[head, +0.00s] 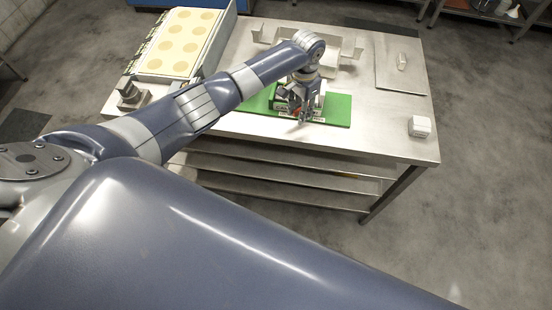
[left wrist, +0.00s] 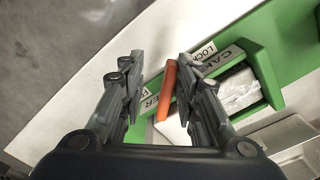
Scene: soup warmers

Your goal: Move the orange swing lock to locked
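The orange swing lock (left wrist: 167,91) is a narrow bar in the left wrist view. It stands slantwise across a white label strip on a green frame (left wrist: 262,75). My left gripper (left wrist: 158,78) has its two fingers apart, with the lock in the gap, closer to the right finger. I cannot tell whether that finger touches it. In the head view my left gripper (head: 301,112) is low over the green board (head: 338,110) and mostly hides the lock. My right gripper is not in view.
The steel table (head: 385,130) carries a tray of pale round pieces (head: 183,42) at the left and a small white box (head: 419,126) at the right. White holders stand behind the green board. The table's front right is mostly clear.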

